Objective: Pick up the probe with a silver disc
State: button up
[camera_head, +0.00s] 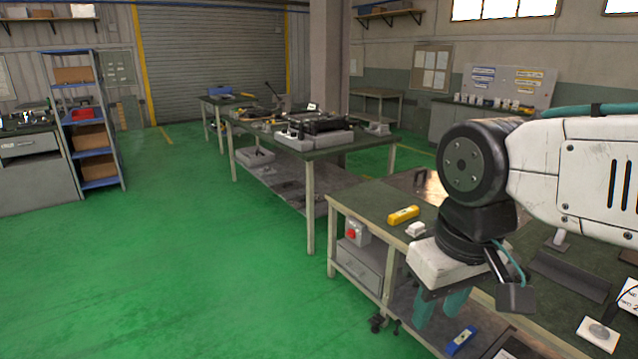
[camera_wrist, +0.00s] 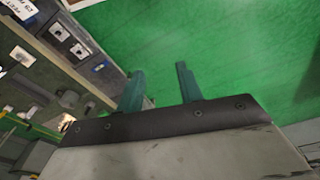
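I cannot make out for certain a probe with a silver disc in either view. A white square piece with a small round grey mark (camera_head: 598,333) lies on the near bench at the lower right in the head view; I cannot tell whether it is the probe. My gripper (camera_head: 440,308) points down near the front edge of the near bench. In the wrist view its two teal fingers (camera_wrist: 160,85) stand apart, with only green floor visible between them.
The near bench (camera_head: 365,200) holds a yellow tool (camera_head: 403,215) and a small white block (camera_head: 415,230). A blue item (camera_head: 461,341) is on its lower shelf. A grey box with a red button (camera_head: 357,232) sits under the top. The green floor (camera_head: 180,270) at left is clear.

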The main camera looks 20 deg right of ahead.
aim_at(612, 309)
jog(key=z, duration=0.75)
jog(key=i, duration=1)
jog(key=z, duration=0.7)
